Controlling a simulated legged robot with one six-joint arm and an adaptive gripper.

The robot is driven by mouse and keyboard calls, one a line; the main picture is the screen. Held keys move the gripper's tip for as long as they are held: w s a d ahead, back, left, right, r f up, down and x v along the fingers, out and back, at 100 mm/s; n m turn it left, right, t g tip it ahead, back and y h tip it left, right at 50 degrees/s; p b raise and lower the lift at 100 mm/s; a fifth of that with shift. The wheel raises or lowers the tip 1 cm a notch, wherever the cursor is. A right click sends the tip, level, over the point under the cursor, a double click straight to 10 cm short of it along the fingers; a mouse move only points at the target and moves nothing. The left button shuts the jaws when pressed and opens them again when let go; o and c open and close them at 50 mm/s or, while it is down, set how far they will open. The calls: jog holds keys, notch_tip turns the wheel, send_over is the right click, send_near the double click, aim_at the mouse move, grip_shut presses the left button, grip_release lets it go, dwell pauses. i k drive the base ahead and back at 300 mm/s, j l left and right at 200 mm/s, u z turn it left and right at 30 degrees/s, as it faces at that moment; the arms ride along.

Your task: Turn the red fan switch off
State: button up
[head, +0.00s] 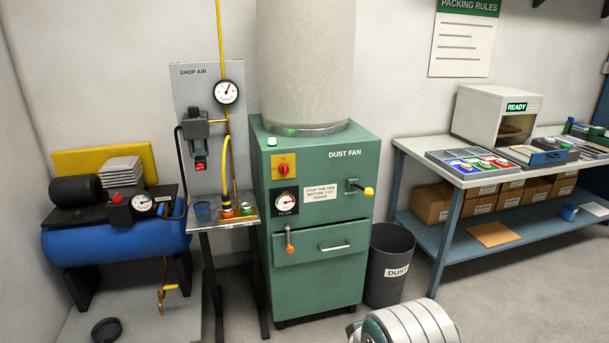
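The red fan switch (283,170) is a small red rotary knob on a yellow plate (275,164). It sits at the upper left of the front of the green DUST FAN cabinet (330,200). The knob is too small to read its position for certain. A pale green-white lamp (271,141) shows just above the plate. A part of my arm shows at the bottom edge, right of centre, well below and apart from the switch. My gripper's fingers are not seen.
Below the switch are a filter gauge (286,202), an orange-tipped lever (289,242) and a drawer handle (334,247). A yellow-knobbed handle (362,188) sticks out at the right. A dust bin (388,265) stands beside the cabinet. A small air stand (225,212) is at the left.

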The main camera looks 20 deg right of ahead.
aim_at(284, 169)
jog(key=i+l, duration=0.1)
jog(key=i, duration=0.3)
jog(key=i+l, duration=0.15)
jog(key=i, duration=0.25)
jog(key=i+l, duration=0.1)
jog(key=i, duration=0.3)
